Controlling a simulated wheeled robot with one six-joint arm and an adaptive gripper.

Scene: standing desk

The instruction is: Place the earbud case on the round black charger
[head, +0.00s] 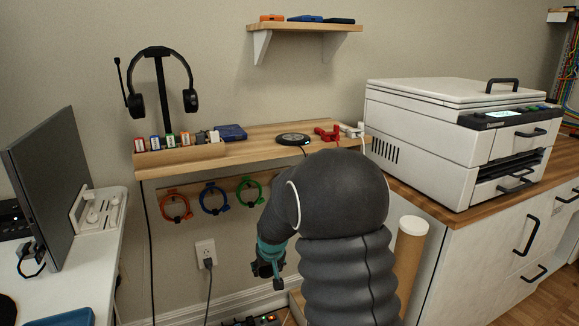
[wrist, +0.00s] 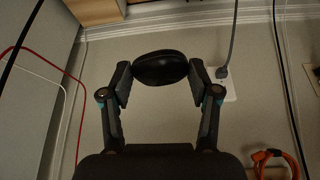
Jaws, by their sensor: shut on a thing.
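The round black charger (head: 293,139) lies flat on the wooden shelf in the head view, with its top bare. My gripper (head: 268,272) is below that shelf, in front of the wall and to the lower left of the charger. In the wrist view my gripper (wrist: 160,74) is shut on a dark, smooth, oval earbud case (wrist: 160,67), with one finger at each end of it. The case cannot be made out in the head view. The charger does not show in the wrist view.
The wooden shelf (head: 255,135) also holds a headset stand (head: 160,95), small coloured boxes, a blue item (head: 230,132) and a red item (head: 327,133) right of the charger. Cable rings hang below its edge. A wall outlet (head: 205,253) with a plugged cable is near my gripper.

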